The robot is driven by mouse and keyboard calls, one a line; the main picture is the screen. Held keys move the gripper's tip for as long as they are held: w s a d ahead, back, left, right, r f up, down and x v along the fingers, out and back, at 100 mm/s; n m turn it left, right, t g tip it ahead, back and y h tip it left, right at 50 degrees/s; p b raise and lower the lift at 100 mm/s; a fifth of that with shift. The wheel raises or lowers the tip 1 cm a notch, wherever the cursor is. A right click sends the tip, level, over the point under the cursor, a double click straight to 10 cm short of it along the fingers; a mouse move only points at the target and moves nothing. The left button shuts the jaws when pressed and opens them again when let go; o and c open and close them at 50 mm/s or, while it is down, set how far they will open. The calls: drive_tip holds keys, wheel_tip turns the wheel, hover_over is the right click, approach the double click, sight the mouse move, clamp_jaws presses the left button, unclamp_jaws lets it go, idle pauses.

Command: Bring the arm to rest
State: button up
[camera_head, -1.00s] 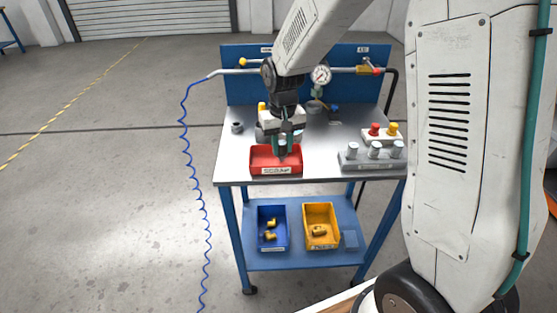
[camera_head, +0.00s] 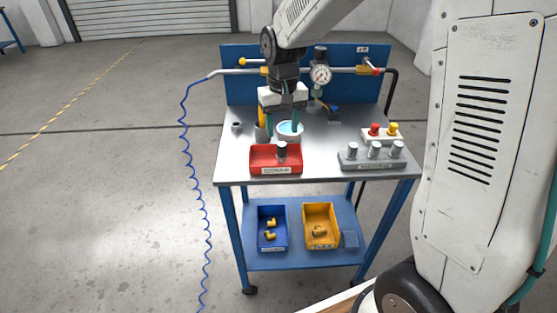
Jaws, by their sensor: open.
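My gripper (camera_head: 281,130) hangs pointing down over the workbench, behind and above the red bin. Its two teal fingers are apart, with nothing seen between them but the bench and a small round light-blue dish (camera_head: 290,129) behind. The red bin (camera_head: 276,168) stands at the front left of the bench top. My arm reaches in from the upper right.
The steel workbench (camera_head: 325,178) has a blue back panel with a pipe and a gauge (camera_head: 320,75). A grey rack (camera_head: 371,161) with several cylinders and a red-and-yellow button box (camera_head: 382,135) stand at right. Blue (camera_head: 273,245) and yellow (camera_head: 320,242) bins sit on the lower shelf.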

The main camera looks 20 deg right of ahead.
drive_tip(key=shift+r, duration=0.75)
drive_tip(key=s+d+r, duration=0.1)
drive_tip(key=s+r, duration=0.3)
drive_tip(key=s, duration=1.1)
drive_tip(key=s+d+r+t, duration=0.1)
drive_tip(key=s+r, duration=0.4)
drive_tip(key=s, duration=0.9)
drive_tip(key=shift+s+d+r+n, duration=0.15)
drive_tip(key=shift+s+d+n, duration=0.2)
drive_tip(key=shift+d, duration=0.2)
drive_tip(key=shift+d, duration=0.1)
